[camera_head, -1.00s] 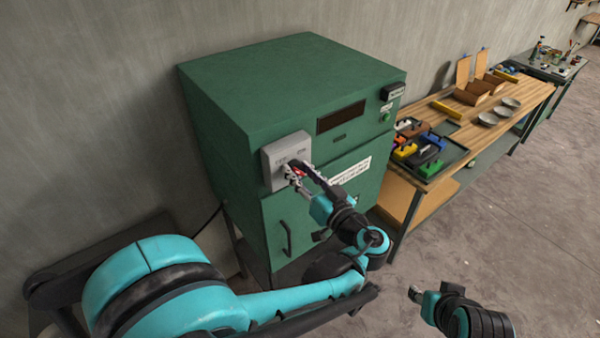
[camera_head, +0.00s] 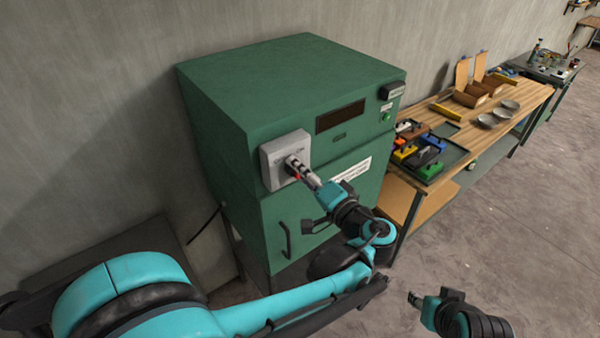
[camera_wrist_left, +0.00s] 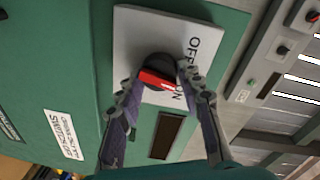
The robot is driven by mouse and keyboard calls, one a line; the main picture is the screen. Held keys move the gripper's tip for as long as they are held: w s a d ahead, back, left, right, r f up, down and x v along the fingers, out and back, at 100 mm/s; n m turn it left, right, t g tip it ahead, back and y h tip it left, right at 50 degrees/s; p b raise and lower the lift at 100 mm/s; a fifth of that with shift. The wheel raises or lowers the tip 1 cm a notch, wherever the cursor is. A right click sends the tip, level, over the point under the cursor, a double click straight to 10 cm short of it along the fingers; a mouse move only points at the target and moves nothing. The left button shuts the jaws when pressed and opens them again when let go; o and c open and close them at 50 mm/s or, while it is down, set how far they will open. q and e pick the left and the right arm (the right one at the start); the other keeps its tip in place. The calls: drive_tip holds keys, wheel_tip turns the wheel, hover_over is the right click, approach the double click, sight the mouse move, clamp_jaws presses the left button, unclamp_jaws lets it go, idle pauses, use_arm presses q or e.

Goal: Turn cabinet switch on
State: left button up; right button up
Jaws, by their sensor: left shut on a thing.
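The switch is a rotary knob (camera_wrist_left: 158,72), black with a red bar, on a light grey plate (camera_head: 270,154) at the front left of the green cabinet (camera_head: 290,85). OFF and ON lettering shows on the plate in the left wrist view; the bar's white-marked end lies near ON. My left gripper (camera_head: 294,168) is shut on the knob, with a finger (camera_wrist_left: 125,100) on one side and a finger (camera_wrist_left: 200,100) on the other. It partly hides the knob in the head view. My right gripper (camera_head: 415,299) is low at the right, away from the cabinet; its opening is unclear.
The cabinet has a dark display (camera_head: 340,116), a green button (camera_head: 387,116) and a door handle (camera_head: 285,240). A wooden workbench (camera_head: 465,125) with bins and plates stands to its right. The floor (camera_head: 500,220) at the right is clear.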

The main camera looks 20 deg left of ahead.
use_arm(q)
drive_tip(key=m+b, duration=0.1)
drive_tip(key=m, duration=0.5)
drive_tip(key=shift+w+g, duration=0.1)
drive_tip(key=shift+g, duration=0.2)
drive_tip(key=shift+m, duration=0.3)
drive_tip(key=o, duration=1.1)
drive_tip(key=shift+f, duration=0.1)
drive_tip(key=shift+o, duration=0.2)
drive_tip(key=f+v, duration=0.1)
drive_tip(key=v, duration=1.1)
drive_tip(key=shift+r, duration=0.45)
